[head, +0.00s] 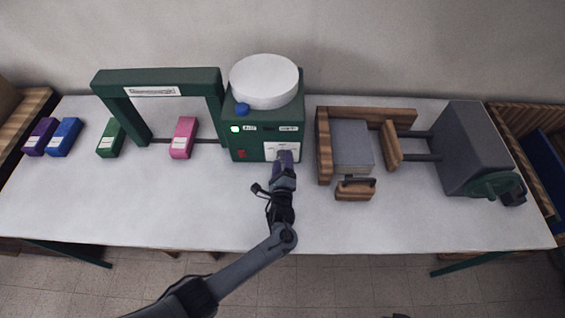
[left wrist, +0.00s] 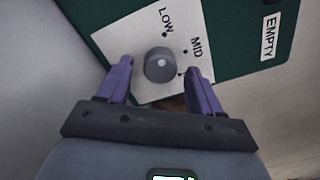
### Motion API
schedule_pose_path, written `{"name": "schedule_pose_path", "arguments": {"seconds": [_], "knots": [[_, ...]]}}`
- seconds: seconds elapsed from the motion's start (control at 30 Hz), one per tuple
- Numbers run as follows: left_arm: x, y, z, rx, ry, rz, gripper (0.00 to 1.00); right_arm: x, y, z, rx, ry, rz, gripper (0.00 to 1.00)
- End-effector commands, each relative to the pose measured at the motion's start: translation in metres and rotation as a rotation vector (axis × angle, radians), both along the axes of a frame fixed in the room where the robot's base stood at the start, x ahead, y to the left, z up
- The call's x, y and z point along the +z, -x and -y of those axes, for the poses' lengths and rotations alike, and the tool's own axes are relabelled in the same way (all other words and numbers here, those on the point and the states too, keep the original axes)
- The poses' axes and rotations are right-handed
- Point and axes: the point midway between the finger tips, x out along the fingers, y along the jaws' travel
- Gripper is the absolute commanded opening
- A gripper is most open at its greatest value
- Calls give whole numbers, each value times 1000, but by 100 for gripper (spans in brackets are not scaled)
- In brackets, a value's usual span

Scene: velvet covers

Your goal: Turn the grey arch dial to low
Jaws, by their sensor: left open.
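The grey dial (left wrist: 159,66) is a round knob on a white plate (left wrist: 122,40) on the front of the green box. LOW and MID are printed beside it with small black dots. Which mark the dial points to is not clear. In the left wrist view, my left gripper (left wrist: 160,70) is open, with one purple finger on each side of the dial; contact cannot be made out. In the head view, my left gripper (head: 285,157) is at the lower front of the green box (head: 252,146) and hides the dial. My right gripper is not in view.
A green arch (head: 158,77) joins the box at left, with a pink block (head: 184,137) and a green block (head: 111,139) near it. Blue and purple blocks lie far left. A wooden vise-like fixture (head: 325,145) and a grey crank machine (head: 470,148) stand right. The table front is clear.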

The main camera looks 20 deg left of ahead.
Motion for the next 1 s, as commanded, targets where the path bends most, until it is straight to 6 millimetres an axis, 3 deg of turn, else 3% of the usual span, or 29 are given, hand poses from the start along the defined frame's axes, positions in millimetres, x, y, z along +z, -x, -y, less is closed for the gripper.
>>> {"name": "schedule_pose_path", "arguments": {"seconds": [0.27,0.7,1.0], "knots": [[0,12,4,0,0,-2,65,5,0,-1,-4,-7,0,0],[1,79,28,-1,1,-2,65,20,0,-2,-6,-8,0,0],[0,101,36,0,0,0,65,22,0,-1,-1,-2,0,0]]}}
